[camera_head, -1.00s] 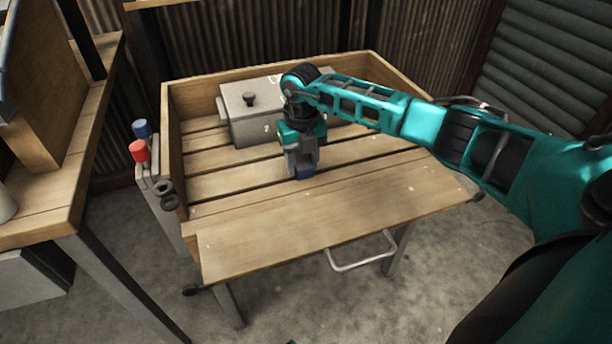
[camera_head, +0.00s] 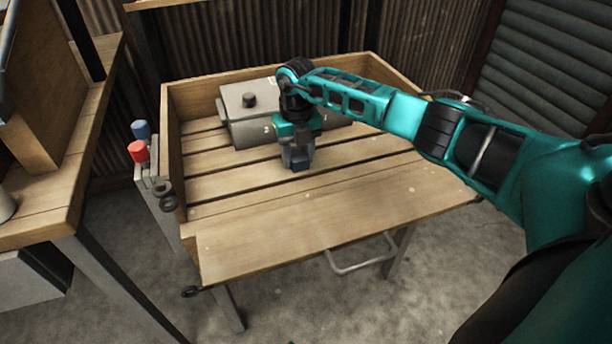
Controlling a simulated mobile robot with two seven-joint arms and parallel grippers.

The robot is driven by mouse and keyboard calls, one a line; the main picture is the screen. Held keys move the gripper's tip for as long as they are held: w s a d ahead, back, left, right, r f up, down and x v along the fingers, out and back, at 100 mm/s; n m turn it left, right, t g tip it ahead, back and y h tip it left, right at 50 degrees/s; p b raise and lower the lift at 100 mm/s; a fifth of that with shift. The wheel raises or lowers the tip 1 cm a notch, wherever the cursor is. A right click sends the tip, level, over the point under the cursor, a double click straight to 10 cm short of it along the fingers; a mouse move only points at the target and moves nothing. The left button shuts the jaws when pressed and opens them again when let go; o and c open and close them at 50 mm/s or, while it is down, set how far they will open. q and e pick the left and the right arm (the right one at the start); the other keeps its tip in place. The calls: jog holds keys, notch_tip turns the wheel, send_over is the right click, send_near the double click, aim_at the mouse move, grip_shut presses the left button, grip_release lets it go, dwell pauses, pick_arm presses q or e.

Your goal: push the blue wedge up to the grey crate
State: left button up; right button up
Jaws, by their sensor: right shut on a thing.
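The blue wedge (camera_head: 300,165) is at the tips of my right gripper (camera_head: 298,158), low over the slatted wooden table (camera_head: 350,199). Only a small blue part of it shows below the fingers. My right gripper points down and is shut on the wedge. The grey crate (camera_head: 240,127) stands behind and to the left of it, against the back of the table, with a dark knob on top. My right arm hides the crate's right part. I cannot tell the exact gap between wedge and crate. My left gripper is not in view.
Wooden walls (camera_head: 174,150) edge the table at the left and back. A red cap (camera_head: 138,151) and a blue cap (camera_head: 141,130) stand outside the left wall. The front board is clear.

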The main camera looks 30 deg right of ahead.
aim_at(294, 150)
jog(key=shift+w+d, duration=0.2)
jog(key=shift+w, duration=0.55)
jog(key=shift+w+d, duration=0.15)
jog(key=shift+w, duration=0.6)
jog(key=shift+w, duration=0.1)
jog(key=o, duration=1)
jog(key=shift+c, duration=0.2)
jog(key=shift+r+p, duration=0.45)
jog(key=shift+r, duration=0.5)
pick_arm(q)
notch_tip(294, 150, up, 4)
jog(key=p, duration=0.3)
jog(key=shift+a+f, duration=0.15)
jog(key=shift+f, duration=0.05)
pick_arm(e)
notch_tip(294, 150, up, 11)
